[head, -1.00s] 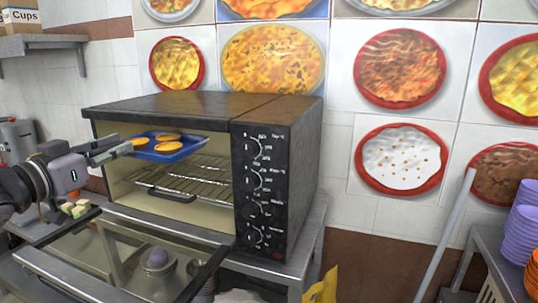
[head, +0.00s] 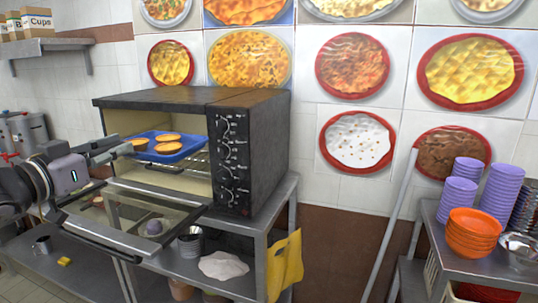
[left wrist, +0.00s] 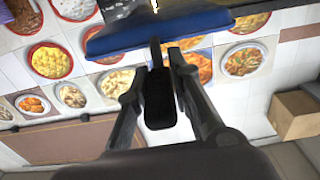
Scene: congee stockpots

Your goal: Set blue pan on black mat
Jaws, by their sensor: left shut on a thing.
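The blue pan (head: 185,153) carries three round golden pieces and is held level at the open front of the black oven. I cannot tell how far out of the oven it is. My left gripper (head: 124,150) is shut on the pan's left edge. In the left wrist view the pan's blue underside (left wrist: 120,38) lies across the top, with the gripper's fingertips (left wrist: 162,50) at its edge. No black mat can be made out in these views. My right gripper is not in view.
The oven (head: 240,140) has its glass door (head: 140,225) folded down below the pan. It stands on a steel table (head: 245,225) with a yellow cloth (head: 285,262) on its side. At right, orange bowls (head: 472,235) and purple stacks (head: 500,190) stand on another steel table.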

